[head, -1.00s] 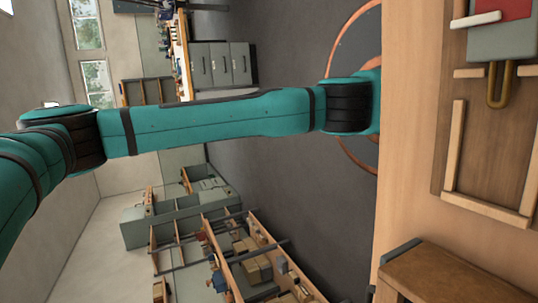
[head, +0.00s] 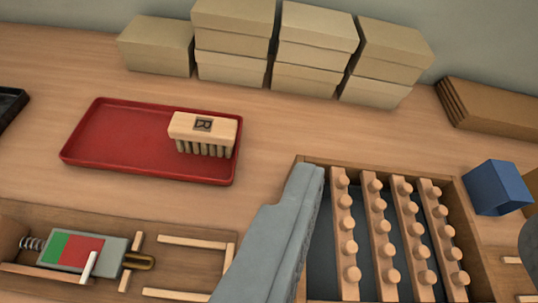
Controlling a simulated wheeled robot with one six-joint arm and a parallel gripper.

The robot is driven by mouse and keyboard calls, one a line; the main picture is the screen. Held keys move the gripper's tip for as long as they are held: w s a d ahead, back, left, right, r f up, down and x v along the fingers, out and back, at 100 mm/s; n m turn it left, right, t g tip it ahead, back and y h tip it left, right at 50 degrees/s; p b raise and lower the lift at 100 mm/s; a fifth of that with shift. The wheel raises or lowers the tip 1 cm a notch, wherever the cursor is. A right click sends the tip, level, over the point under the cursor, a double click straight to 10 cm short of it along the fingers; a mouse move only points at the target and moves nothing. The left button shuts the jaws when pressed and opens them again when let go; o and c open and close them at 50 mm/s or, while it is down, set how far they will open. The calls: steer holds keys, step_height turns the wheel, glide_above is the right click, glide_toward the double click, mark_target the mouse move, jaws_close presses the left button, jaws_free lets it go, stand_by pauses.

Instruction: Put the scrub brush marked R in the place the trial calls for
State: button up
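The wooden scrub brush (head: 203,132) stands bristles down at the right end of a red tray (head: 110,150). A dark square mark on top reads like an R, turned sideways. In front is a wooden fixture (head: 60,212) with a spring and a grey block (head: 112,248) with a green and red face. A white stick (head: 89,265) lies over the red part. A brass loop (head: 138,261) sticks out to the right, towards wooden rails (head: 195,242) around a bare space. A grey tapered part (head: 275,235) juts up near the camera, apart from the brush; I cannot tell if it is my gripper.
A wooden box (head: 312,160) with several pegged bars stands right of centre. A blue block (head: 497,187) is beside it. Cardboard boxes (head: 233,45) are stacked along the wall, with flat brown sheets (head: 490,108) to their right. A black tray (head: 8,105) shows at the left edge.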

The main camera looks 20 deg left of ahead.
steer(key=s+d+r+m+t+h, duration=0.1)
steer(key=s+d+m+t, duration=0.2)
steer(key=s, duration=0.3)
steer(key=shift+s+r+m, duration=0.3)
steer(key=shift+r+m, duration=0.1)
steer(key=shift+m, duration=0.3)
steer(key=shift+d, duration=0.1)
steer(key=shift+c, duration=0.4)
